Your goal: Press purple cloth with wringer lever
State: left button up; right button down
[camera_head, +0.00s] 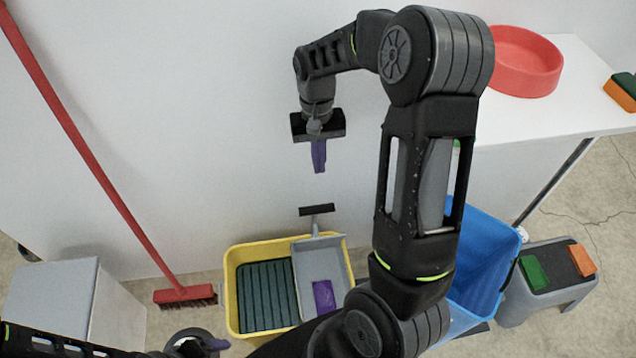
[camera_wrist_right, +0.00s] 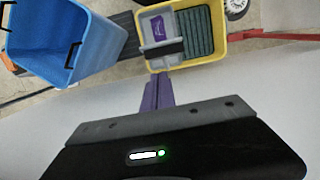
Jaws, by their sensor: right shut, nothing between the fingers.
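The purple cloth (camera_head: 323,296) lies in the grey wringer tray (camera_head: 318,262) at the right side of the yellow bucket (camera_head: 229,290). The cloth also shows in the right wrist view (camera_wrist_right: 158,27). The wringer lever's black handle (camera_head: 317,210) stands up above the tray. My right gripper (camera_head: 319,160), with purple fingers, is shut and empty, above the lever and apart from it. In the right wrist view its fingers (camera_wrist_right: 158,95) point toward the bucket. My left gripper (camera_head: 200,346) shows only partly at the bottom edge; I cannot tell its opening.
A blue bin (camera_head: 485,262) stands right of the bucket, partly behind my right arm. A red broom (camera_head: 185,294) leans on the wall at left. A grey stool (camera_head: 547,290) holds sponges. A white table (camera_head: 580,70) carries a red basin (camera_head: 524,62).

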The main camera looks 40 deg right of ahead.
pick_arm(q)
jog(key=shift+f+b, duration=0.6)
pick_arm(e)
notch_tip(320, 180, down, 10)
jog(key=s, duration=0.1)
jog(key=shift+s+a, duration=0.2)
jog(key=shift+a, duration=0.2)
